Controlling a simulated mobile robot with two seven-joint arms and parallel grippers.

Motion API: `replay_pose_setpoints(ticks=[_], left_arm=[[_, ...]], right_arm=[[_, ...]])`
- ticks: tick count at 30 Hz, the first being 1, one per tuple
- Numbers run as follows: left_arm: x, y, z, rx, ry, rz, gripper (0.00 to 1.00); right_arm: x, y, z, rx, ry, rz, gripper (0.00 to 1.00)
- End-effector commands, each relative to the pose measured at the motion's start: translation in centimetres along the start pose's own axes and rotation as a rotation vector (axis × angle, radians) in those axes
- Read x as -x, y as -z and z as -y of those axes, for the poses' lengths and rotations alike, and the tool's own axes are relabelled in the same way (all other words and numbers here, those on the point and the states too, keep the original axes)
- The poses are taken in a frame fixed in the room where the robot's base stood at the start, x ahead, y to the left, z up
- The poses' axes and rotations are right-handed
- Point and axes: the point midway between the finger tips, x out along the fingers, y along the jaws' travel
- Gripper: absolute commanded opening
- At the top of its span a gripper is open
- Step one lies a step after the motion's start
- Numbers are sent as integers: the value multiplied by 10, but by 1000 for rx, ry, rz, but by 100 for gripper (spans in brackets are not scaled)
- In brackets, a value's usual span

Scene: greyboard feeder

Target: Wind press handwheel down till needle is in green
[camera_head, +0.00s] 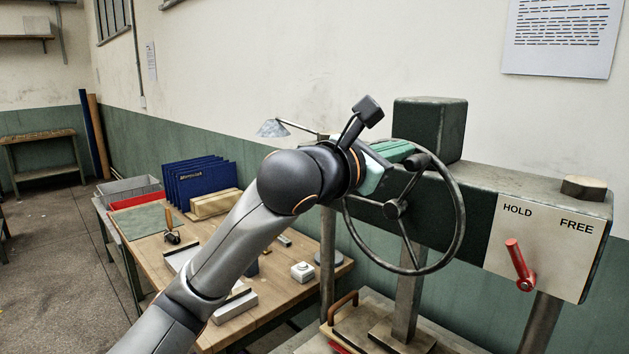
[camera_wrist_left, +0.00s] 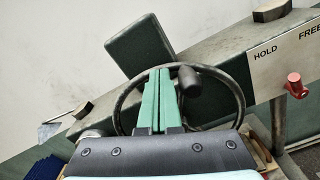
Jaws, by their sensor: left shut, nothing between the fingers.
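The press handwheel (camera_head: 460,222) is a dark ring with a hub and spokes on the front of the green press beam (camera_head: 470,195). Its dark knob (camera_head: 417,161) stands near the top of the rim. My left gripper (camera_head: 402,150), with green fingers, is close to the knob. In the left wrist view the fingers (camera_wrist_left: 160,74) are shut together and empty. The knob (camera_wrist_left: 188,80) is just right of them there; contact cannot be told. The wheel's rim (camera_wrist_left: 236,88) shows behind them. No gauge needle or green zone is visible. My right gripper is out of view.
A red lever (camera_head: 516,258) sits on a plate marked HOLD and FREE, its handle tilted up toward HOLD. A wooden bench (camera_head: 275,290) left of the press carries blue folders (camera_head: 200,182) and a white box (camera_head: 302,271).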

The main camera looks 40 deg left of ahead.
Motion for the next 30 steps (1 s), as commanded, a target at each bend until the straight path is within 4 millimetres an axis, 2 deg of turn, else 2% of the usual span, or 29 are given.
replay_pose_setpoints(ticks=[6, 22, 30], left_arm=[[7, 1, -1, 0, -5, 0, 0], [83, 1, -1, 0, -6, 1, 0], [90, 0, -1, 1, -5, -2, 0]], right_arm=[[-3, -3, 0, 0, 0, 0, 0], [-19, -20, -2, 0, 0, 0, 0], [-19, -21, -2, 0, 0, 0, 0]])
